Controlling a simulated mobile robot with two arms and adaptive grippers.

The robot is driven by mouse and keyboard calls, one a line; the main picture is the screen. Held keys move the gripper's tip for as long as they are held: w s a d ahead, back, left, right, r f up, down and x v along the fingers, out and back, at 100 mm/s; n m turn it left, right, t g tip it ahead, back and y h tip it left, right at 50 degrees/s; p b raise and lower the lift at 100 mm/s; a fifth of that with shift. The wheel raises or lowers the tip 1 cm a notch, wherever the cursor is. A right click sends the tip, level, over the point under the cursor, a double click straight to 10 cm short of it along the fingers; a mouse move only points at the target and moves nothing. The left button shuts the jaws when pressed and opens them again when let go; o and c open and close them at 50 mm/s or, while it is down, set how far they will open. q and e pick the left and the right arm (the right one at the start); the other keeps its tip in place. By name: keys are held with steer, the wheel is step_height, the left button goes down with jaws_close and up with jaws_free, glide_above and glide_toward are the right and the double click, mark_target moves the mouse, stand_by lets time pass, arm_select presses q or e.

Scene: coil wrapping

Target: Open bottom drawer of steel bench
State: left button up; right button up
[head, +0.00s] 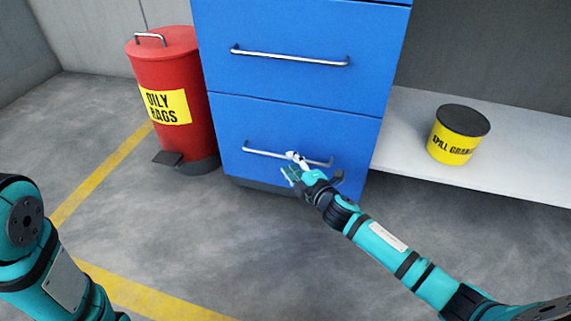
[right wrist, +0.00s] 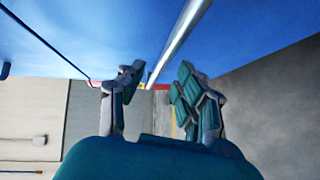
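The blue bench's bottom drawer (head: 345,128) looks shut, its front in line with the drawer above. Its silver bar handle (head: 262,152) runs across the front. My right gripper (head: 291,166) is at the middle of this handle. In the right wrist view the right gripper (right wrist: 158,82) has its two fingers spread, with the handle (right wrist: 180,40) running into the gap between them. I cannot tell whether either finger touches the bar. My left arm shows at the lower left of the head view, but its gripper is out of view.
A red oily rags bin (head: 172,75) with a pedal stands left of the drawers. A yellow tub (head: 455,138) with a dark lid sits on a pale shelf (head: 420,115) to the right. The grey floor (head: 225,255) before the drawer is clear, with yellow lines.

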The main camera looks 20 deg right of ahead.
mark_target(285, 157)
steer(key=shift+b+x, duration=0.7)
steer(key=shift+x, duration=1.4)
steer(key=shift+c, duration=0.4)
jaws_close()
